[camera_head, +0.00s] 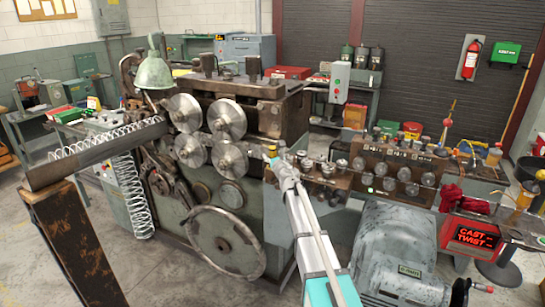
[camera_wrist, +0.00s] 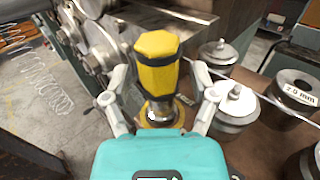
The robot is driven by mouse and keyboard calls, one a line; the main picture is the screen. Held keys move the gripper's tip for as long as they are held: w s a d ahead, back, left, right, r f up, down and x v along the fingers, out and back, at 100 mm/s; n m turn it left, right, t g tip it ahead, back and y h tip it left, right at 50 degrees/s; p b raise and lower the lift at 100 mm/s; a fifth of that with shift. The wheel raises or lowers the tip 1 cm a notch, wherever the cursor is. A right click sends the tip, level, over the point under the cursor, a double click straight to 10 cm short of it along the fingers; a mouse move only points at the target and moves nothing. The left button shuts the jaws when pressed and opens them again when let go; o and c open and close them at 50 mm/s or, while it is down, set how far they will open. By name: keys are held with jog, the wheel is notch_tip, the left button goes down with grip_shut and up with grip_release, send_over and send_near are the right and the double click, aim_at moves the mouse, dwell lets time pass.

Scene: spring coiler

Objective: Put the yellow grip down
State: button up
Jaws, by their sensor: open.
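The yellow grip (camera_wrist: 157,60) is a faceted yellow handle above a metal neck and a round yellow base. In the wrist view it sits between the two grey fingers of my gripper (camera_wrist: 160,78). The fingers are spread, with a visible gap on each side of the handle. In the head view a small yellow part of the grip (camera_head: 271,151) shows at the tip of my arm, in front of the coiler.
Metal rollers (camera_head: 225,119) and a large handwheel (camera_head: 222,243) are left of my arm. Several metal dies, including one marked 2.0 mm (camera_wrist: 298,92), stand close on the right. A grey motor (camera_head: 395,255) and a rack of knobs (camera_head: 395,165) are also right. A wire (camera_wrist: 275,100) crosses nearby.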

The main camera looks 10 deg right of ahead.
jog(key=shift+r, duration=0.1)
jog(key=shift+s, duration=0.15)
jog(key=s+d, duration=0.2)
jog(key=s, duration=0.9)
jog(key=shift+s, duration=0.3)
dwell(0.4)
